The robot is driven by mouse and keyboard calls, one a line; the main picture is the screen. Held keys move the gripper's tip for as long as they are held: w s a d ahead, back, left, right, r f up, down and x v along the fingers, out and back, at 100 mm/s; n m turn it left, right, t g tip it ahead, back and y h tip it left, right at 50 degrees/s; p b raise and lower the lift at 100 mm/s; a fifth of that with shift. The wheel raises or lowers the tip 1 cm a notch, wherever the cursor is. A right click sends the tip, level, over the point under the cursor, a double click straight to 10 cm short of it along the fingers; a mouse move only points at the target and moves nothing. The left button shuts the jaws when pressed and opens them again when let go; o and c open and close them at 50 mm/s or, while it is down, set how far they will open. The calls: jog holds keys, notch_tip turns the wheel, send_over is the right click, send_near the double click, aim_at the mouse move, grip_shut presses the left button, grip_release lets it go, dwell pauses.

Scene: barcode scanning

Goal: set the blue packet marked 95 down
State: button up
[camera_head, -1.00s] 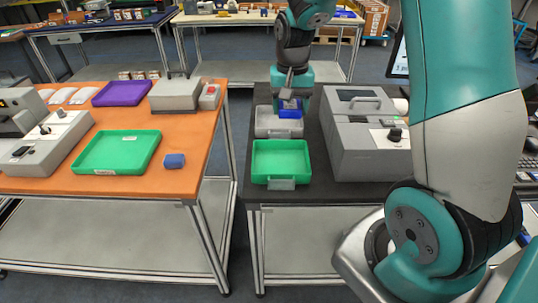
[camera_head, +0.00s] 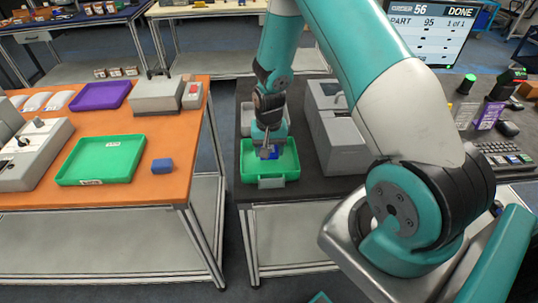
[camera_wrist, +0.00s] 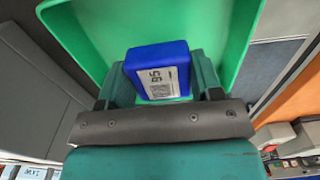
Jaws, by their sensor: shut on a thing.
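The blue packet (camera_wrist: 157,58) shows a white label reading 95 with a code on it in the wrist view. My gripper (camera_wrist: 158,82) is shut on it, with one finger at each side. The green tray (camera_wrist: 205,40) fills the background behind the packet. In the head view, my gripper (camera_head: 268,152) points down over the green tray (camera_head: 249,175) on the dark table, and a little of the packet (camera_head: 273,158) shows beside the fingers. I cannot tell whether the packet touches the tray floor.
A grey machine (camera_head: 337,135) stands right of the tray. On the orange table (camera_head: 190,125) lie another green tray (camera_head: 100,160), another blue packet (camera_head: 162,165) and a purple tray (camera_head: 100,96).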

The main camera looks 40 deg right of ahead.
aim_at(269, 164)
jog(key=shift+f+p, duration=0.35)
jog(key=shift+f, duration=1.45)
jog(key=shift+f, duration=0.1)
jog(key=o, duration=1)
notch_tip(269, 164, up, 12)
jog(key=b, duration=0.3)
jog(key=shift+f, duration=0.25)
jog(key=s+a+r+n+y, duration=0.2)
jog(key=s+a+r+n, duration=0.45)
jog(key=a+r, duration=0.7)
jog(key=s+a+r+n, duration=0.2)
jog(key=s+a, duration=0.1)
jog(key=s, duration=0.2)
jog(key=s+a+r+n+y, duration=0.1)
jog(key=s+a+r+n, duration=0.1)
jog(key=s, duration=0.3)
jog(key=s+a+r+n+y, duration=0.1)
jog(key=s+a+r+n, duration=0.1)
jog(key=s, duration=0.3)
jog(key=shift+s+a+n, duration=0.3)
jog(key=shift+a+n, duration=0.45)
jog(key=shift+a, duration=0.15)
